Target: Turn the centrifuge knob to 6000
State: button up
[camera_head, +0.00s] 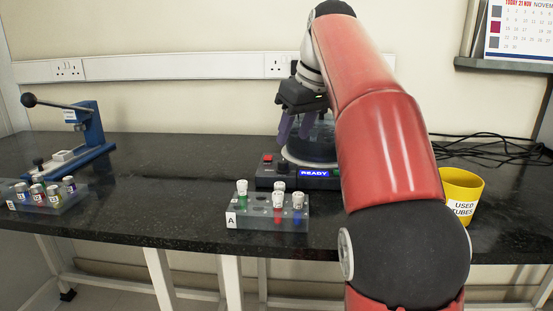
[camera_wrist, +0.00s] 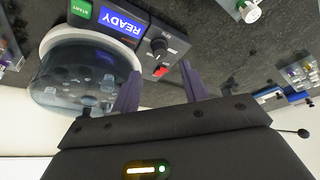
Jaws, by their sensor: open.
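The centrifuge (camera_head: 262,183) stands on the dark bench with a blue READY display (camera_head: 314,173). In the wrist view its front panel shows the black knob (camera_wrist: 158,46), a red switch (camera_wrist: 160,71), the READY display (camera_wrist: 122,24) and a green START button (camera_wrist: 82,10). Small marks ring the knob, too small to read. The clear domed lid (camera_wrist: 75,75) looks closed. My gripper (camera_head: 294,135) is open and empty above the centrifuge. In the wrist view its purple fingers (camera_wrist: 160,68) are spread, pointing toward the panel, apart from the knob.
A clear rack marked A (camera_head: 266,220) with several capped tubes stands before the centrifuge. A yellow USED TUBES cup (camera_head: 461,190) is at right, near black cables (camera_head: 490,150). A blue lever press (camera_head: 92,130) and another tube rack (camera_head: 45,198) are at left. Bench between is clear.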

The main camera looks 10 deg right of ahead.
aim_at(283, 161)
jog(key=b+x, duration=0.2)
jog(key=x, duration=0.5)
jog(key=shift+w+a+f+b, duration=0.1)
jog(key=shift+w+f+b, duration=0.15)
jog(key=shift+b, duration=0.15)
grip_shut()
